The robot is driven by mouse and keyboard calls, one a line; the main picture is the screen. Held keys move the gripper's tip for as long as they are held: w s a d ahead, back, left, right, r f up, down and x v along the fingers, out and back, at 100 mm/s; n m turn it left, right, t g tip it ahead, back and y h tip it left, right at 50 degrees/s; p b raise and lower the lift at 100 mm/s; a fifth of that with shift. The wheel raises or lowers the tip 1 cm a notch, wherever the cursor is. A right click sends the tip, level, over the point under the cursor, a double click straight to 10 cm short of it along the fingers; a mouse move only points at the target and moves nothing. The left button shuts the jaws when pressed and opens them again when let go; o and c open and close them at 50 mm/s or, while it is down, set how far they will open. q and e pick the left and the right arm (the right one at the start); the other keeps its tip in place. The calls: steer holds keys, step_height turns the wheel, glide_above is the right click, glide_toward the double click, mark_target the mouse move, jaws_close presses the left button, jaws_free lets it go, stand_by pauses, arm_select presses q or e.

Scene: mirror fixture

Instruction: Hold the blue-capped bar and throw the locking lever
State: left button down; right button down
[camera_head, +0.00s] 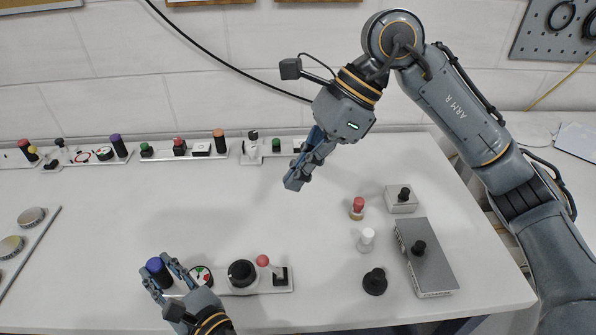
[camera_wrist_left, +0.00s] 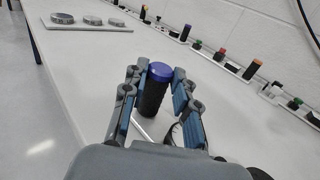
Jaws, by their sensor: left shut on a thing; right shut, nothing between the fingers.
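The blue-capped bar (camera_head: 155,267) stands upright at the left end of a small panel (camera_head: 247,291) near the table's front edge. My left gripper (camera_head: 158,271) is shut on it. In the left wrist view the dark ribbed bar with its blue cap (camera_wrist_left: 160,71) stands between the two fingers.
The panel also carries a gauge (camera_head: 202,274) and a black knob (camera_head: 241,272). Several loose knobs and a grey box (camera_head: 430,270) stand at right. Rows of controls line the back wall, including another purple-capped bar (camera_head: 118,145). The table's middle is clear.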

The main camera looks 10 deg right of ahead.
arm_select(q)
steer(key=c, duration=1)
jaws_free()
steer(key=shift+o, duration=0.2)
